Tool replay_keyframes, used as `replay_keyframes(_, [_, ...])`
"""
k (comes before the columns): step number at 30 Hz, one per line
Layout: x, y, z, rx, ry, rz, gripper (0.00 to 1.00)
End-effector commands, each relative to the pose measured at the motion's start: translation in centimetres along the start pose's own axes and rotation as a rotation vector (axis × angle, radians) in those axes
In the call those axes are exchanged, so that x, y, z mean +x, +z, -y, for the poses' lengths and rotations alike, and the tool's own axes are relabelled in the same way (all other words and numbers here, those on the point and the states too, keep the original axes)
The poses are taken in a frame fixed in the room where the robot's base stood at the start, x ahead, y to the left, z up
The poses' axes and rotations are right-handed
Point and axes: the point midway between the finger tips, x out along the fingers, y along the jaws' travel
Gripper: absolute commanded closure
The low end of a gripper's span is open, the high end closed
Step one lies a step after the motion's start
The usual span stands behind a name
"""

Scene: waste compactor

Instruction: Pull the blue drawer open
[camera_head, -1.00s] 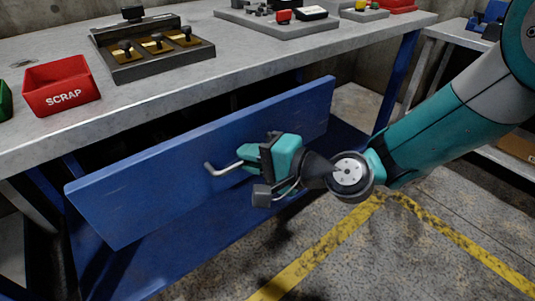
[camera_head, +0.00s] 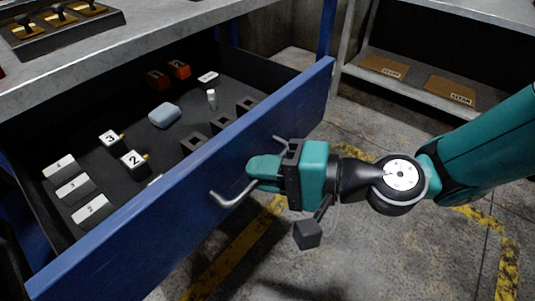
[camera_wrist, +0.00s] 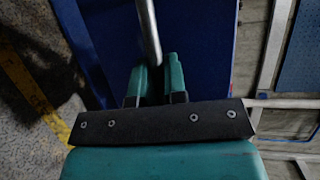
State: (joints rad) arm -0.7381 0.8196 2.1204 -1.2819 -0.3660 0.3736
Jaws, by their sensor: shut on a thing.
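The blue drawer (camera_head: 150,224) stands well open below the grey workbench, and its dark inside shows in the head view. Its metal bar handle (camera_head: 232,196) is on the front panel. My gripper (camera_head: 254,178) is at the handle, with its teal fingers shut on the bar. In the wrist view the handle (camera_wrist: 149,35) runs down between the two fingers of my gripper (camera_wrist: 157,75), with the blue front (camera_wrist: 205,45) behind it. The part of the bar between the fingers is hidden in the head view.
The workbench (camera_head: 150,35) is above. A shelf with brown mats (camera_head: 450,90) stands at right. Floor beyond the drawer is clear.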

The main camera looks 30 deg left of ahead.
Motion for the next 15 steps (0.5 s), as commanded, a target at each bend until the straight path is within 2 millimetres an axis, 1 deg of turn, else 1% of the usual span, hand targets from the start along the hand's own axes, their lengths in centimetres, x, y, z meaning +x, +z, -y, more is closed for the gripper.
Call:
replay_keyframes(1, [0.1,0.54,-0.1,0.001,0.002,0.015,1.0])
replay_keyframes(4, [0.13,0.88,-0.1,0.0,0.003,0.023,1.0])
replay_keyframes(15, [0.18,1.05,-0.1,-0.002,0.003,0.027,1.0])
